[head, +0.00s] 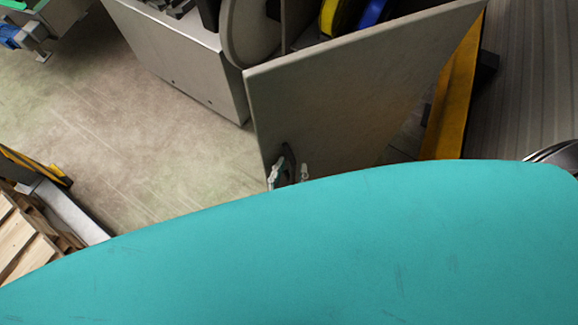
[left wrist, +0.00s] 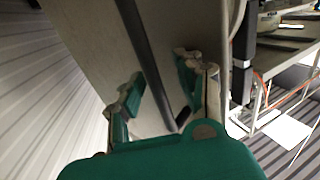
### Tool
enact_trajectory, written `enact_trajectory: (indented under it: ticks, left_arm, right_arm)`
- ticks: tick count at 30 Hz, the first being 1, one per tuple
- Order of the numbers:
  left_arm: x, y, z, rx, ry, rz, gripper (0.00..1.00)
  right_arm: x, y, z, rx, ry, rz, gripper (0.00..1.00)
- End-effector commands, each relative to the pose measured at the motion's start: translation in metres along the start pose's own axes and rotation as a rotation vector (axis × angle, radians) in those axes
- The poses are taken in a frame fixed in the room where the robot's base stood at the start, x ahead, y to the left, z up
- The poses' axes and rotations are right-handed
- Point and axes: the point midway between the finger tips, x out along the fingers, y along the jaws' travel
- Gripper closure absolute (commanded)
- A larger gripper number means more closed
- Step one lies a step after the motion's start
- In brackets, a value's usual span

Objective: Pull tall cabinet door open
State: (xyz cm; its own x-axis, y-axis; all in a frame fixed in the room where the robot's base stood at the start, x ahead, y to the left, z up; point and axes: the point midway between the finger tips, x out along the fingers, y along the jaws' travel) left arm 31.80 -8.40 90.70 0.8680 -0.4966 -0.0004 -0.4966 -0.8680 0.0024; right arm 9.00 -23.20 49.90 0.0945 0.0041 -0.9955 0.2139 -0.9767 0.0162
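The tall grey cabinet door (head: 350,90) stands in the upper middle of the head view; I cannot tell how far it stands open. Its dark handle (head: 288,158) is near the lower left edge. The handle also runs as a long dark bar in the left wrist view (left wrist: 150,50). My left gripper (head: 288,174) is at the handle. In the left wrist view its fingers (left wrist: 163,88) are apart, one on each side of the bar, with a visible gap on the left side. My right gripper is not in view.
Behind the door's top edge are a yellow reel (head: 333,14) and a blue reel (head: 372,12). A grey metal housing (head: 185,60) stands left of the door, a yellow beam (head: 455,95) right. Wooden pallets (head: 22,235) are at lower left. Floor left of the door is clear. My teal body hides the foreground.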

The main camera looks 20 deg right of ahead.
Motion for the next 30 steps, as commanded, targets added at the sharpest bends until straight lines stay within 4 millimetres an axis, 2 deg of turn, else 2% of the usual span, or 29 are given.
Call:
enact_trajectory:
  ticks: [4, 8, 11, 21, 25, 30]
  left_arm:
    - [0.0, 0.001, 0.0, -0.002, 0.0, 0.001, 0.64]
    - [-0.009, 0.001, 0.001, -0.002, -0.003, 0.002, 0.64]
    - [-0.024, 0.001, 0.001, -0.002, -0.003, 0.001, 0.64]
    - [-0.094, -0.001, 0.001, -0.002, -0.004, 0.001, 0.64]
    - [-0.111, -0.001, 0.001, -0.003, -0.003, 0.0, 0.64]
    - [-0.119, -0.002, 0.0, -0.002, -0.001, 0.0, 0.64]
  right_arm:
    - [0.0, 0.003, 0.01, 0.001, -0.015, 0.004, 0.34]
    - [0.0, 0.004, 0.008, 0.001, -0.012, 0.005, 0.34]
    - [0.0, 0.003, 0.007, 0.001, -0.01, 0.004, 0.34]
    - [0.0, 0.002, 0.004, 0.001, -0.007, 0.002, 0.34]
    - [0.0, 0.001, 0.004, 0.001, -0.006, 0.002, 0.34]
    - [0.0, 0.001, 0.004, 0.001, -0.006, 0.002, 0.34]
